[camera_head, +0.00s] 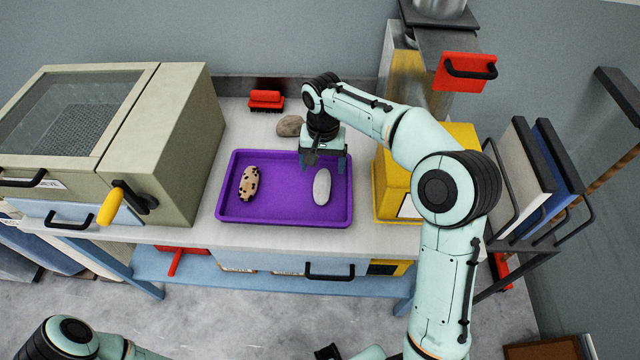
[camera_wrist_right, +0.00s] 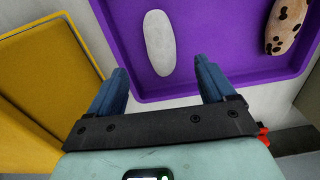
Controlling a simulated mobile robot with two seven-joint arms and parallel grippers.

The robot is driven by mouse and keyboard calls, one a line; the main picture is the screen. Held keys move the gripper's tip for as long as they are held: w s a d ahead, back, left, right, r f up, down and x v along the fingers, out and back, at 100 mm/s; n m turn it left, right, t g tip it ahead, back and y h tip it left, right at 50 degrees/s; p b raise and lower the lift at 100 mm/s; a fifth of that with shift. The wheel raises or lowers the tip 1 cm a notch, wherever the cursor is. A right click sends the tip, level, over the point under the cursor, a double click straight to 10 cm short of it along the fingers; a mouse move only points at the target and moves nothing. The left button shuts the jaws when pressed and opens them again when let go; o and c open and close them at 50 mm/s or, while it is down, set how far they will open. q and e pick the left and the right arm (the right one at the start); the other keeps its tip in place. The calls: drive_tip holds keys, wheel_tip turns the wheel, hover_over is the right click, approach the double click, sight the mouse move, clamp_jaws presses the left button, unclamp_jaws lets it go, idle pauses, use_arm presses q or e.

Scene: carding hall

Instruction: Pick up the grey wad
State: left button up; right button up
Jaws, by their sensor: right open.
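A pale grey, smooth oval wad (camera_head: 322,187) lies in the purple tray (camera_head: 270,214), right of its middle. In the right wrist view this wad (camera_wrist_right: 158,42) lies ahead of and between the fingertips, with purple tray floor around it. My right gripper (camera_head: 325,166) is open and empty, pointing down over the tray's back right part, just behind the pale wad. Its two blue fingers (camera_wrist_right: 163,68) stand apart and do not touch the wad. A darker grey-brown wad (camera_head: 289,126) lies on the table behind the tray. My left gripper's fingers are out of view.
A dark-spotted cream wad (camera_head: 248,183) lies at the tray's left. A red brush (camera_head: 266,99) sits behind the tray. A beige machine (camera_head: 178,140) stands left, a yellow box (camera_head: 393,190) close right. A table strip (camera_head: 190,234) before the tray is clear.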

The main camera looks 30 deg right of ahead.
sight(322, 182)
drive_tip(key=f, duration=0.9)
drive_tip(key=shift+w+f, duration=0.2)
drive_tip(key=c, duration=1.1)
